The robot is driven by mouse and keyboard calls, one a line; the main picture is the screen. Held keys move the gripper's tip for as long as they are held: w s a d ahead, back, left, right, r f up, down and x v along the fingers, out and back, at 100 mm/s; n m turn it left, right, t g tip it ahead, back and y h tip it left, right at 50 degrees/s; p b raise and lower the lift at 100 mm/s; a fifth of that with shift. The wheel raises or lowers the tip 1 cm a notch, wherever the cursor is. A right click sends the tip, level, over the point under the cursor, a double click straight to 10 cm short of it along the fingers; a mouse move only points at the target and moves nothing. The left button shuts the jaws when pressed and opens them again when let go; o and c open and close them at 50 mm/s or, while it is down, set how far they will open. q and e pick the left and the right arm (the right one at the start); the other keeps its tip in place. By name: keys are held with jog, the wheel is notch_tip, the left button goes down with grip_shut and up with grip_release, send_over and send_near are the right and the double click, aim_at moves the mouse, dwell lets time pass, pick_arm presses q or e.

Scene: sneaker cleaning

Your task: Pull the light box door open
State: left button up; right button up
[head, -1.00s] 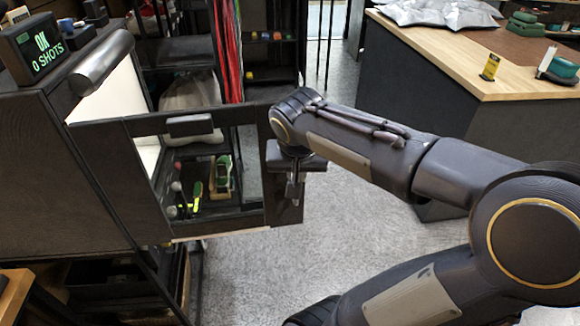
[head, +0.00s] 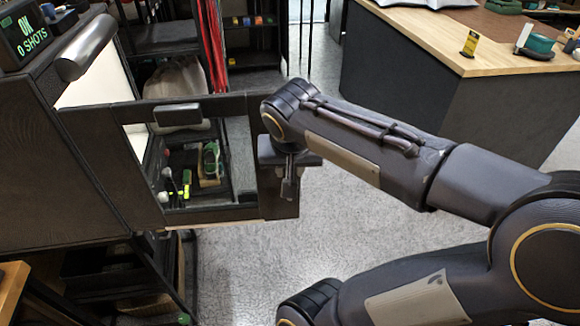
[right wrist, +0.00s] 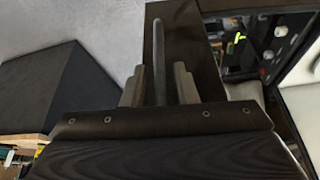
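The light box (head: 40,150) stands at the left, dark, with a bright white inside. Its dark framed door (head: 85,125) stands open, swung out over the floor, with a window opening in it. My right gripper (head: 288,180) is at the door's outer right edge, partly hidden by my wrist in the head view. In the right wrist view a thin upright bar (right wrist: 159,55), seemingly the door's handle, stands between the fingers of my right gripper (right wrist: 159,88). Gaps show on both sides of the bar. My left gripper is not in view.
A display reading "OK 0 SHOTS" (head: 28,38) sits on top of the box. A wood-topped counter (head: 450,45) stands at the back right. Shelves (head: 250,40) stand behind the door. The grey floor (head: 240,270) in front is clear.

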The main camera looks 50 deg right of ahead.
jog(key=shift+o, duration=0.4)
jog(key=p+v, duration=0.1)
jog(key=v, duration=0.6)
jog(key=shift+r, duration=0.3)
jog(key=shift+s+a, duration=0.1)
jog(key=a+f+n+t+y+p, duration=0.1)
jog(key=a+f+n+y, duration=0.2)
jog(key=a, duration=0.5)
jog(key=a+f+n+t+y+p, duration=0.1)
jog(key=a+f+n+y, duration=0.3)
jog(key=a, duration=0.4)
jog(key=shift+s+a+f+n+t+p, duration=0.25)
jog(key=shift+s+f+n+t+p, duration=0.15)
jog(key=shift+n+p, duration=0.35)
